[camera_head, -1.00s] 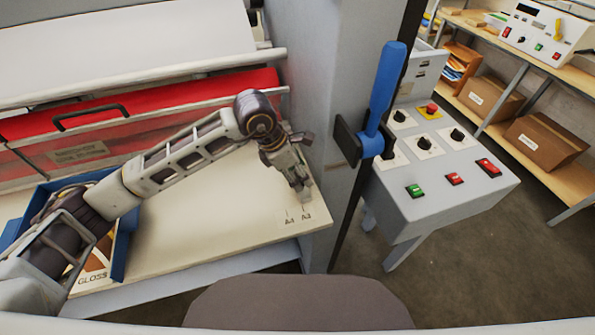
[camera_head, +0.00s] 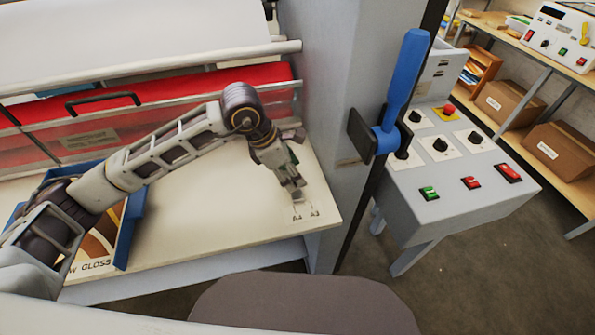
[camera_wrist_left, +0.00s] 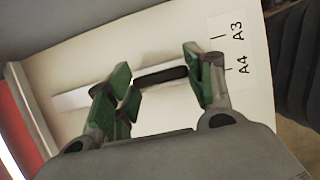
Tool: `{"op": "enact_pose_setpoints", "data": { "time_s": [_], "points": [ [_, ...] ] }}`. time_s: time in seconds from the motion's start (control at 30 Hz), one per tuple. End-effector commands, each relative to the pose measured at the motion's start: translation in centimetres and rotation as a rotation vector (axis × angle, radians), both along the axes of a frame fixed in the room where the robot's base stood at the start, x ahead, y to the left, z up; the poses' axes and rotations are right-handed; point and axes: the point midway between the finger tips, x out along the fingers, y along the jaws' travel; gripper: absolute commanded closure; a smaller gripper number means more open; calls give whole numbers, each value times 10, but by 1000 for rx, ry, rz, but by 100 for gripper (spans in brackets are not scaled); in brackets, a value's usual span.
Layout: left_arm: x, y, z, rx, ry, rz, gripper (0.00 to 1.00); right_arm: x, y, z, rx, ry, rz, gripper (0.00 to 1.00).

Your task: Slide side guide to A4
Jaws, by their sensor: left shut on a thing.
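My left gripper (camera_head: 296,192) is over the cream feed table (camera_head: 215,215), just behind the printed A4 mark (camera_head: 297,217). The A3 mark (camera_head: 315,213) is just to its right. In the left wrist view the green-padded fingers of my left gripper (camera_wrist_left: 158,85) are shut on the side guide (camera_wrist_left: 160,75), a dark bar lying between them. A pale strip (camera_wrist_left: 75,98) runs from it to the left. The A4 (camera_wrist_left: 243,65) and A3 (camera_wrist_left: 237,30) marks lie beyond the right finger. In the head view the gripper hides the guide. My right gripper is not in view.
A grey column with a blue lever (camera_head: 402,85) stands right of the table. A control box (camera_head: 450,190) with buttons and knobs is beyond it. A blue tray (camera_head: 135,220) sits at the table's left, partly behind my arm. A red cover (camera_head: 165,98) runs along the back.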

Motion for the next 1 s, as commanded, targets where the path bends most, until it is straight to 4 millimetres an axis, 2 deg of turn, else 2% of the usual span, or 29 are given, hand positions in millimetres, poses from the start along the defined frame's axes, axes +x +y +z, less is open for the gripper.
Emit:
{"op": "enact_pose_setpoints", "data": {
  "time_s": [0.3,0.33,0.47,1.0],
  "points": [
    [0,4,-1,10,2,2,90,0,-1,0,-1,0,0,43],
    [0,4,-1,10,2,2,43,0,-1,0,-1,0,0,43],
    [0,3,-1,8,1,2,26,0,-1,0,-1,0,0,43],
    [-1,5,5,5,0,1,25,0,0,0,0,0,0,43]
  ]
}}
